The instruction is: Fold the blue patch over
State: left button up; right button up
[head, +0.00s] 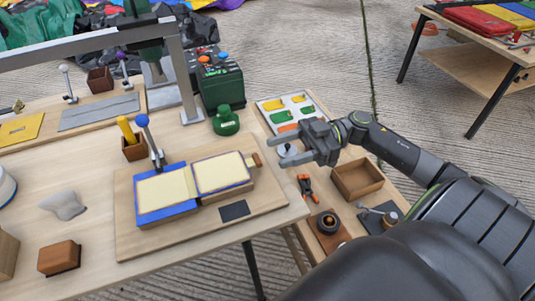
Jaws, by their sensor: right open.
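A blue patch (180,209) shows as a blue border on a hinged-looking two-part block on a wooden board (140,240). Cream sheets, the left one (162,191) and the right one (220,172), cover most of the tops of both halves. The block lies flat and open. My right gripper (277,152) is open, with its fingers pointing left, to the right of the block and apart from it. A small pale round thing shows between or behind its fingers; I cannot tell whether it touches them. My left gripper is out of view.
A blue-knobbed lever (150,140) stands just behind the block. A green weight (225,121) and a grey metal frame (180,75) are farther back. A parts tray (283,106) and a wooden box (357,179) lie on the right side table. A brown block (59,257) sits front left.

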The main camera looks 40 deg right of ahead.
aim_at(258, 158)
jog(key=shift+x, duration=2.1)
grip_shut()
